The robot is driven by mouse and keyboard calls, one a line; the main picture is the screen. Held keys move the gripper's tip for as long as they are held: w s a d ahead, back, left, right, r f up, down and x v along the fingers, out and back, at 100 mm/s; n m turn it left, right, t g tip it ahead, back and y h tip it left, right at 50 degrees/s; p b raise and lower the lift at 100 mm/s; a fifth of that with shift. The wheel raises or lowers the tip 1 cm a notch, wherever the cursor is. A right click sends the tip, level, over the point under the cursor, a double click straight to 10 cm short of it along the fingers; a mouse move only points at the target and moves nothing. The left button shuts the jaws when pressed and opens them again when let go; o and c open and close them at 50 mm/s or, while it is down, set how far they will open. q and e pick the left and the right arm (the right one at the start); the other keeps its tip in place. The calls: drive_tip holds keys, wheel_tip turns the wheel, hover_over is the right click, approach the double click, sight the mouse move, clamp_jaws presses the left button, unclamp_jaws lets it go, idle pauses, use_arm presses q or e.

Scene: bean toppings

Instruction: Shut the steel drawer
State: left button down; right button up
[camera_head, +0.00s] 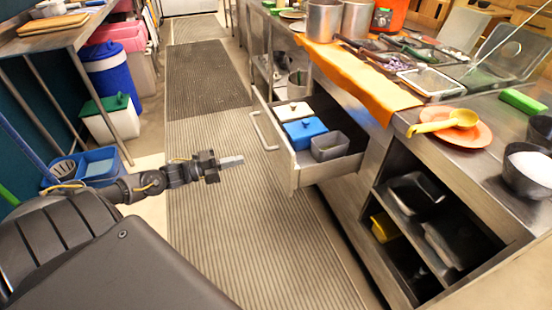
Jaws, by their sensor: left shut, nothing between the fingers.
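The steel drawer (294,166) is pulled out from the steel counter at the middle of the head view. It has a bar handle (262,131) on its front. Inside it stand a white-lidded container (292,110), a blue-lidded container (305,131) and an open grey container (330,147). My left gripper (238,160) is shut and empty. In the picture it is to the left of the drawer front, apart from it, and points right toward it. My right gripper is not in view.
The counter top holds an orange cloth (352,80), an orange plate (470,135) with a yellow ladle (445,122), and a bowl of white contents (530,170). Open shelves (405,225) are below right. A ribbed floor mat (240,240) leaves clear room in the aisle.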

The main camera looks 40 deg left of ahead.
sight(285, 149)
use_arm(q)
drive_tip(key=x, duration=1.4)
drive_tip(key=shift+w, duration=0.15)
